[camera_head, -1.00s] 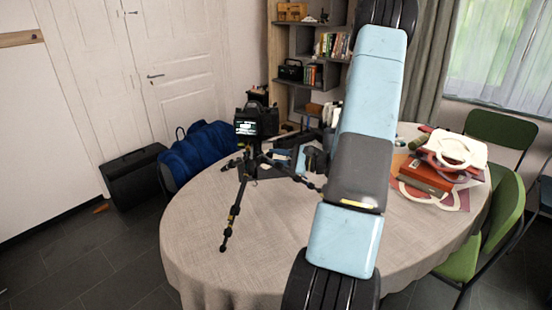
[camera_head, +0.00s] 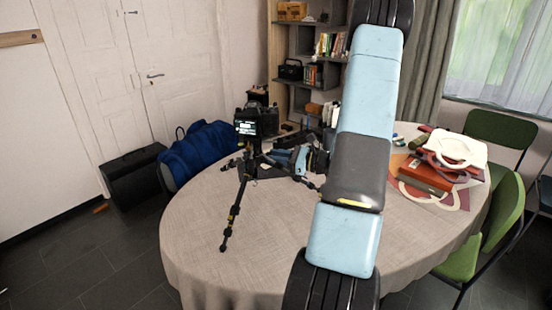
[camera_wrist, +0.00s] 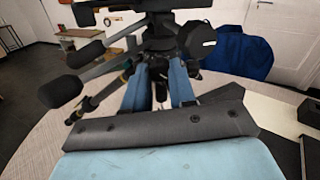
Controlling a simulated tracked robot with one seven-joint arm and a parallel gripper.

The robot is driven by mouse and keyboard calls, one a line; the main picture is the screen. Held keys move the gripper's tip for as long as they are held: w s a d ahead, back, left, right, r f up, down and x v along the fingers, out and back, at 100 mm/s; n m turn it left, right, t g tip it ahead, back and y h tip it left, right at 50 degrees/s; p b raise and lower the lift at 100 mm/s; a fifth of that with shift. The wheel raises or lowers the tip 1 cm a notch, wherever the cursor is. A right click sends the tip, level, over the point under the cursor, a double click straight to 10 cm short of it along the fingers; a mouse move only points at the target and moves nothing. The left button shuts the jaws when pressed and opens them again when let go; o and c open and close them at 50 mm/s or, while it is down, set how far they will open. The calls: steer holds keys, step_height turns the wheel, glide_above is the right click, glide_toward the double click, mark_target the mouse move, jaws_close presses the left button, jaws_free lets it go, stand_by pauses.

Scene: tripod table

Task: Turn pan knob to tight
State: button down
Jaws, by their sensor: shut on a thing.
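The black tripod (camera_head: 235,209) stands on the round table with a camera (camera_head: 257,121) on top, its screen lit. In the wrist view the dark tripod head (camera_wrist: 158,44) fills the upper middle, with black padded handles (camera_wrist: 62,90) at left. My gripper (camera_wrist: 159,76) has its two blue fingers on either side of a small dark part below the head, which appears to be the pan knob (camera_wrist: 160,91). The fingers are shut on it. In the head view my gripper (camera_head: 284,157) is beside the tripod head, and the knob is hidden.
The table (camera_head: 210,265) has free cloth at front and left. Books (camera_head: 426,175) and a white ring-shaped item (camera_head: 458,151) lie at right. A blue bag (camera_head: 200,150) is behind the table; green chairs (camera_head: 500,215) stand at right.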

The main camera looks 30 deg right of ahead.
steer(key=shift+m, duration=0.6)
steer(key=c, duration=1.2)
jaws_free()
steer(key=v, duration=1.3)
steer(key=shift+s+d, duration=0.3)
steer(key=shift+f, duration=0.1)
